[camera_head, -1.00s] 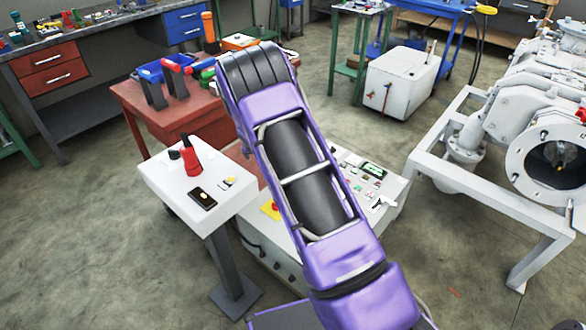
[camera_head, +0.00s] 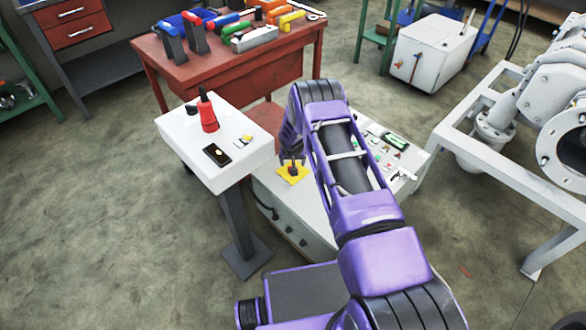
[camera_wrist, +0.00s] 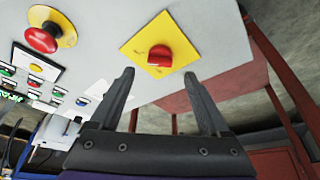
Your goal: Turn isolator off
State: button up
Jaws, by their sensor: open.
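The isolator is a red rotary knob (camera_wrist: 160,56) on a yellow square plate (camera_wrist: 137,46), set on the grey control panel. In the wrist view it lies beyond my fingertips, a little right of the middle. In the head view its yellow plate (camera_head: 293,173) shows at the panel's left end, just below my gripper. My gripper (camera_wrist: 160,78) is open and empty, with its two dark fingers apart. The knob appears roughly between the fingertips in the wrist view, but I cannot tell how far off it is.
A red emergency-stop button (camera_wrist: 42,38) and several smaller buttons share the panel. A white pedestal (camera_head: 190,135) with a red-handled device (camera_head: 208,115) stands left of it. A red table (camera_head: 225,70) stands behind. White pipework (camera_head: 530,110) is at right.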

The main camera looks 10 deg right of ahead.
jog(key=shift+b+x, duration=0.6)
jog(key=shift+x, duration=2.05)
grip_shut()
jog(key=shift+n, duration=0.3)
jog(key=n, duration=0.1)
jog(key=n+y, duration=0.1)
jog(key=shift+d+n, duration=0.2)
jog(key=shift+n, duration=0.1)
jog(key=n+y, duration=0.2)
jog(key=n, duration=0.2)
jog(key=shift+w+d+n, duration=0.1)
jog(key=shift+n, duration=0.2)
jog(key=n+g, duration=0.1)
jog(key=n, duration=0.2)
jog(key=n+y, duration=0.1)
jog(key=n, duration=0.1)
jog(key=shift+w+n+g+y, duration=0.1)
jog(key=shift+n+g+y, duration=0.2)
jog(key=shift+n+g, duration=0.5)
jog(key=shift+n, duration=0.4)
